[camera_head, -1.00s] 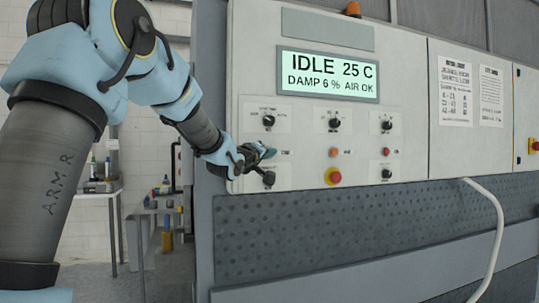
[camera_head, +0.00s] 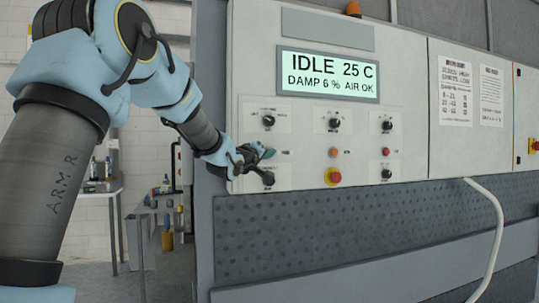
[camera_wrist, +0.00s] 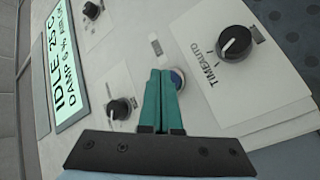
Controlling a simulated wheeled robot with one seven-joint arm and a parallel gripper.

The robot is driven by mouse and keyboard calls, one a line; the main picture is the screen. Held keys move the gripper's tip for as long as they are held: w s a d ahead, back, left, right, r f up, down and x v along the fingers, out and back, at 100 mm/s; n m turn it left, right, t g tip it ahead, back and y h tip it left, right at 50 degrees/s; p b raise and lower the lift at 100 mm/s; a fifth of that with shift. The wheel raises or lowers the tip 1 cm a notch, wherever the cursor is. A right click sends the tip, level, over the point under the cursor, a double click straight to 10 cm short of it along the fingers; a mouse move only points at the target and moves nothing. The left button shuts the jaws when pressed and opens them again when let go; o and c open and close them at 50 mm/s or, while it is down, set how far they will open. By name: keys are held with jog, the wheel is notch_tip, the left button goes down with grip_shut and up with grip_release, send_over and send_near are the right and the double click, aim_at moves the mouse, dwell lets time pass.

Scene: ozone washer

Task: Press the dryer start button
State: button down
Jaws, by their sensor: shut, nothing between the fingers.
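The dryer control panel (camera_head: 300,175) has a lit display (camera_head: 328,75) reading IDLE 25 C, DAMP 6 %, AIR OK. My gripper (camera_head: 265,153) is at the panel's left column of controls. In the wrist view my gripper (camera_wrist: 160,72) shows its two teal fingers shut together and empty. A small round button (camera_wrist: 179,78), bluish with a pale rim, sits right beside the fingertips and is partly covered by them. I cannot tell whether the tips touch it. In the head view my gripper hides this button. Its label is not readable.
A black knob marked TIME AUTO (camera_wrist: 235,43) and another black knob (camera_wrist: 118,108) flank the button. An orange button (camera_head: 333,152), a red button (camera_head: 386,151) and a large red button (camera_head: 333,176) are further right. A white hose (camera_head: 498,225) hangs below the panel.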

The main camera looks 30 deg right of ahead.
jog(key=shift+w, duration=0.5)
dwell(0.4)
jog(key=shift+s, duration=0.1)
jog(key=shift+s+b, duration=0.3)
jog(key=shift+s, duration=0.5)
jog(key=shift+s+a+b, duration=0.2)
jog(key=shift+s+b, duration=0.5)
jog(key=shift+s, duration=0.55)
jog(key=shift+s+a+b, duration=0.15)
jog(key=shift+s+b, duration=0.5)
jog(key=shift+s, duration=0.6)
